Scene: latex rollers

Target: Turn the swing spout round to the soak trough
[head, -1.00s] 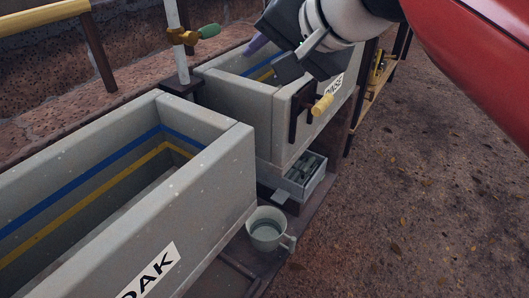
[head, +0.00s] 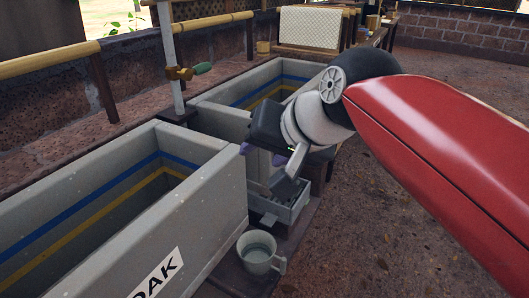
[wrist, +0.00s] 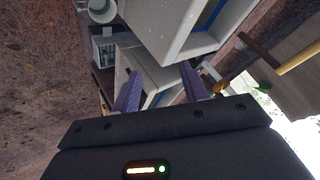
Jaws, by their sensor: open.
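The standpipe (head: 173,50) rises out of the top of the head view, with a brass valve (head: 178,73) and green lever (head: 202,69) on it. No spout arm is clearly seen; the pipe's upper part is out of frame. The soak trough (head: 105,245), with a partly cut-off label, stands at the left front. The rinse trough (head: 215,120) stands beyond it, its label hidden by my arm. My gripper (head: 262,155) is open and empty in front of the rinse trough, apart from the valve. Its purple fingers (wrist: 160,70) show in the wrist view.
A cup of liquid (head: 258,252) and a small grey tray (head: 288,207) sit on the ledge below the troughs. Bamboo rails (head: 175,33) run along the back wall. A cloth (head: 310,27) hangs at the back. The ground at the right is open.

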